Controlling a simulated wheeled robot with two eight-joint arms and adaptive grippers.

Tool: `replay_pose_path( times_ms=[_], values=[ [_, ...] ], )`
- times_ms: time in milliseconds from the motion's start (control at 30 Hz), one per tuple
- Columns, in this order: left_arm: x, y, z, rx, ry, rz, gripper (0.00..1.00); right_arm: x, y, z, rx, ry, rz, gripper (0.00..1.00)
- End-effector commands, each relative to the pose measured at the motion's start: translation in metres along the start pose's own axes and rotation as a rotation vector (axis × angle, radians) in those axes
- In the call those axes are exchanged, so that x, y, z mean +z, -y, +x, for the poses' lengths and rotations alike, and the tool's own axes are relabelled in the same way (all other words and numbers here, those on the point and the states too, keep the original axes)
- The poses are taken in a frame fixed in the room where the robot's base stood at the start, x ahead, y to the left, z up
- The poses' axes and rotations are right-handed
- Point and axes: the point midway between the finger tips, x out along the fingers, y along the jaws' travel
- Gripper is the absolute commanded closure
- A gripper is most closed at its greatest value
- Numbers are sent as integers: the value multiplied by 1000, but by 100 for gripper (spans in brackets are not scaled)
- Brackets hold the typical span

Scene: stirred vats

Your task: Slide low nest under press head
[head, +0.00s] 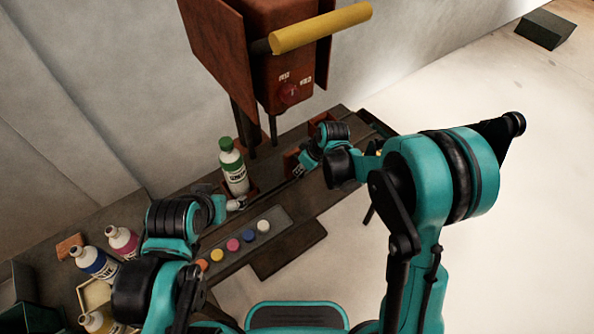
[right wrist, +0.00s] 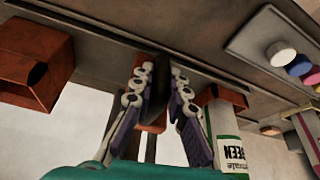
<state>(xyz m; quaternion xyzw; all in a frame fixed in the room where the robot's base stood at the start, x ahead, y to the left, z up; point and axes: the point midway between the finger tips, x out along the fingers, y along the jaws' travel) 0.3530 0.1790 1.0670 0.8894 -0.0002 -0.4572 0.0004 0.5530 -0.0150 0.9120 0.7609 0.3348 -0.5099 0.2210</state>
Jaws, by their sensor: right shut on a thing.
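The press (head: 285,60) has a red-brown body, a yellow handle and dark posts on the dark bench. A green-capped bottle (head: 233,168) stands upright in a small red-brown nest, left of the posts. In the right wrist view the bottle (right wrist: 230,142) and its nest (right wrist: 232,96) are right of the fingers. A taller, hollow red-brown nest (right wrist: 35,65) is at the left there. My right gripper (head: 300,170) is shut on a dark narrow piece (right wrist: 155,78) beside the bench edge. My left gripper (head: 237,204) is just below the bottle; its jaws are too small to read.
A tray (head: 243,243) with several coloured caps lies in front of the bottle. Several bottles (head: 97,262), a red-brown block (head: 70,245) and a green bin (head: 28,315) are at the left. A dark block (head: 546,29) lies on the floor, mostly clear at right.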

Motion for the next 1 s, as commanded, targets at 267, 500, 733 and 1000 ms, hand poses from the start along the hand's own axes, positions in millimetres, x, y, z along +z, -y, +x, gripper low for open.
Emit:
replay_pose_path(
  times_ms=[267, 500, 733, 1000],
  values=[
    [2, 0, 4, 0, 0, 0, 22, 9, -50, -4, 6, 0, 5, 100],
    [4, 0, 6, 0, 0, 0, 22, 18, -94, -7, 5, 1, 3, 100],
    [5, 0, 7, 0, 0, 0, 22, 24, -129, -10, 4, 0, 2, 100],
    [6, 0, 8, 0, 0, 0, 22, 28, -154, -12, 3, 1, 0, 100]
  ],
)
